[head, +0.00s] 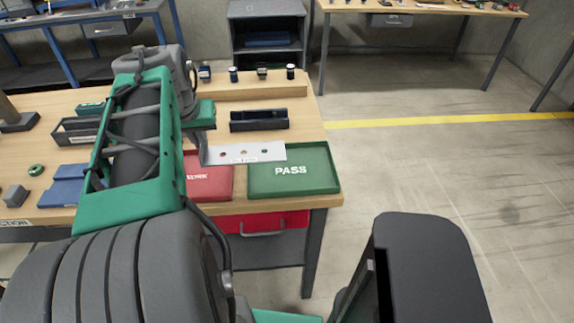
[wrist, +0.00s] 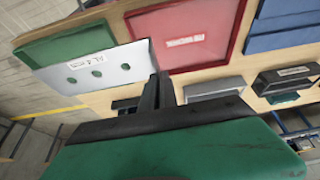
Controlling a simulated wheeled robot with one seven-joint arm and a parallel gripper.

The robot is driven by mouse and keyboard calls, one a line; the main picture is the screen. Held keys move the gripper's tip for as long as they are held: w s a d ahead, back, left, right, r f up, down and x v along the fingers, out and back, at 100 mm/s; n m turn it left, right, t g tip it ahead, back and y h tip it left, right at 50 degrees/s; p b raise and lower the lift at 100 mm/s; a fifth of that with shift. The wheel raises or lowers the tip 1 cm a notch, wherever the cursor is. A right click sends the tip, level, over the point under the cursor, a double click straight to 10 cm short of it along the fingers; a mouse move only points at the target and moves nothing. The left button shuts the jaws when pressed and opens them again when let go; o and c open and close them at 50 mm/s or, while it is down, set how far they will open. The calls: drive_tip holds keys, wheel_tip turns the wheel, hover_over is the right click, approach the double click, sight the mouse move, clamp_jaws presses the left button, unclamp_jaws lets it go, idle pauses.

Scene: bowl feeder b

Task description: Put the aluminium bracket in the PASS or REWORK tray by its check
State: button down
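The aluminium bracket (head: 233,154) is a flat silver plate with three holes and a small white label whose text I cannot read. My gripper (head: 203,149) is shut on its left end in the head view and holds it level above the trays. The wrist view shows the bracket (wrist: 110,72) at the finger tips (wrist: 158,92). The green PASS tray (head: 318,180) is at the table's right front corner, partly under the bracket. The red REWORK tray (head: 212,187) is left of it, partly hidden by my arm. Both trays look empty.
A black holder (head: 258,120) stands behind the trays. A wooden ledge (head: 250,90) with several small parts on it runs along the back. Blue trays (head: 62,188) and grey bins (head: 78,131) are at left. The floor right of the table is clear.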

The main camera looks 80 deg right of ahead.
drive_tip(key=s+d+f, duration=0.2)
drive_tip(key=s+f, duration=0.1)
drive_tip(key=f, duration=0.1)
drive_tip(key=s+d+f+p, duration=0.1)
drive_tip(key=s+d+f, duration=0.2)
drive_tip(key=s, duration=0.1)
drive_tip(key=s+d+f+p, duration=0.1)
drive_tip(key=s+d+f, duration=0.2)
drive_tip(key=f, duration=0.1)
drive_tip(key=shift+s+f, duration=0.35)
drive_tip(key=shift+f, duration=0.35)
drive_tip(key=shift+d, duration=0.1)
drive_tip(key=c, duration=2.1)
unclamp_jaws()
drive_tip(key=shift+f, duration=0.35)
drive_tip(key=shift+o, duration=0.8)
drive_tip(key=shift+r, duration=0.1)
